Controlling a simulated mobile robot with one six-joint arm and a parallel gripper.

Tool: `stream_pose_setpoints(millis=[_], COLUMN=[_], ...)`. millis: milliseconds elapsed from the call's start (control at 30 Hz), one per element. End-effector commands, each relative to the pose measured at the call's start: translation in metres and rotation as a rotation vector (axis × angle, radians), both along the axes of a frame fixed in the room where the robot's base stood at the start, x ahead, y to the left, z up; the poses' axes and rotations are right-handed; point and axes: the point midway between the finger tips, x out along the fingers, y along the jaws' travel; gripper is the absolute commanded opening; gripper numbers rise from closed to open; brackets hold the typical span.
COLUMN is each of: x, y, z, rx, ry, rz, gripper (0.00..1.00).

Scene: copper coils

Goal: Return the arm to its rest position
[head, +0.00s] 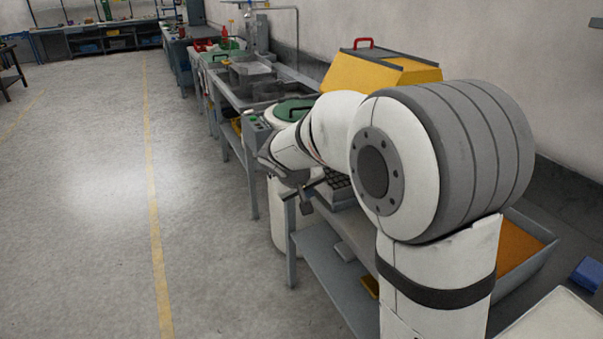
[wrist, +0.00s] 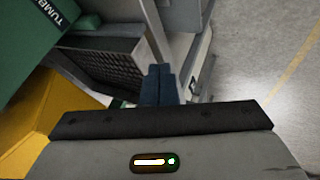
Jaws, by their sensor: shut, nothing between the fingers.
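My gripper (head: 306,205) hangs at the end of my bent arm, beside the near bench in the head view. In the wrist view its two dark fingers (wrist: 160,72) are together with nothing between them. The fingers point past the edge of a dark gridded tray (wrist: 105,62), which also shows partly behind my arm in the head view (head: 342,186). My arm hides much of the bench.
A yellow bin with a red handle (head: 375,75) and a green-lidded white tub (head: 294,109) stand near my arm. A green, lettered surface (wrist: 38,32) is close to the gripper. The floor (head: 90,200) left of the benches is clear.

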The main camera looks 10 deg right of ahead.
Motion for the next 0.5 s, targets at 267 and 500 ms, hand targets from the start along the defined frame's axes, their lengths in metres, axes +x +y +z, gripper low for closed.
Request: stream_pose_setpoints(millis=[267,500], x=[-0.105,-0.222], y=[-0.048,-0.062], z=[0.039,0.049], rx=[0.108,0.276], ry=[0.112,0.226], rz=[-0.102,-0.156], gripper=[0.0,0.0])
